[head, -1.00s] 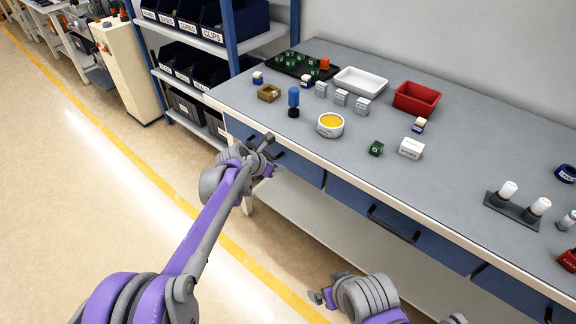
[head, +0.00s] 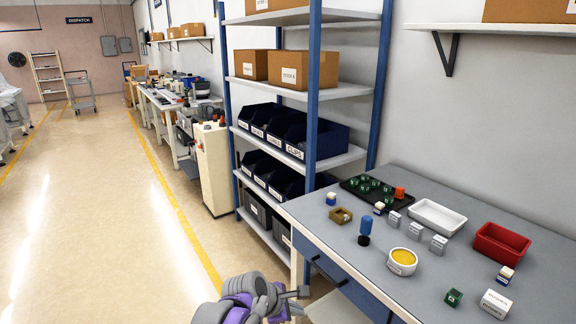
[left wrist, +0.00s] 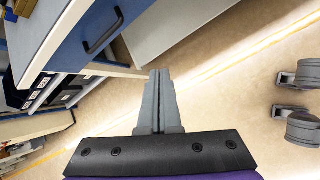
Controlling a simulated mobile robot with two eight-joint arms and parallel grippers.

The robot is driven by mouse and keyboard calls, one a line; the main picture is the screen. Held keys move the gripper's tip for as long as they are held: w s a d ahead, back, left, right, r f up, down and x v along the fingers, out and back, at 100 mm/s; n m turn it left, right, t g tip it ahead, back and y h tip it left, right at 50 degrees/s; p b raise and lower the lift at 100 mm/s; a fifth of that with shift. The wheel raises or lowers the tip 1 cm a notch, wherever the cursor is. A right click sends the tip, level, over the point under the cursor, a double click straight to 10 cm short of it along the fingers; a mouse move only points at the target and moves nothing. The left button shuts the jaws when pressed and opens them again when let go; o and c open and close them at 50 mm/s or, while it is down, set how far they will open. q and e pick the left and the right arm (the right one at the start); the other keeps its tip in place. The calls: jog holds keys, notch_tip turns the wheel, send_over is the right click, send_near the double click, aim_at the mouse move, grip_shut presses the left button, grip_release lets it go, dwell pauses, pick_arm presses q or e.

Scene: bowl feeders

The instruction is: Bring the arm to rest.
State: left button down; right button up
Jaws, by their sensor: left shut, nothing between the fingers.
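My left gripper (head: 298,293) is at the bottom of the head view, in front of the workbench's left front corner and lower than its top. In the left wrist view its two fingers (left wrist: 159,100) lie together with nothing between them. The left forearm is mostly out of the head view. My right gripper is not in the head view; grey rounded parts at the right edge of the left wrist view look like my other arm, but its fingers cannot be made out.
The workbench (head: 330,232) carries a white tray (head: 437,216), a red bin (head: 501,245), a yellow-filled bowl (head: 402,262) and several small parts. A blue drawer (left wrist: 72,38) with a black handle is near the gripper. Shelving (head: 300,100) stands behind.

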pick_arm(q)
jog(key=s+a+f+m+y, duration=0.3)
jog(key=s+a+m, duration=0.65)
jog(key=s, duration=0.45)
jog(key=s+a+f+m+y, duration=0.35)
jog(key=s+a+m, duration=0.65)
jog(key=s, duration=0.5)
notch_tip(320, 180, up, 15)
jog(key=w+p, duration=0.2)
jog(key=p, duration=1.2)
jog(key=shift+a+n+h, duration=0.35)
jog(key=shift+a, duration=0.1)
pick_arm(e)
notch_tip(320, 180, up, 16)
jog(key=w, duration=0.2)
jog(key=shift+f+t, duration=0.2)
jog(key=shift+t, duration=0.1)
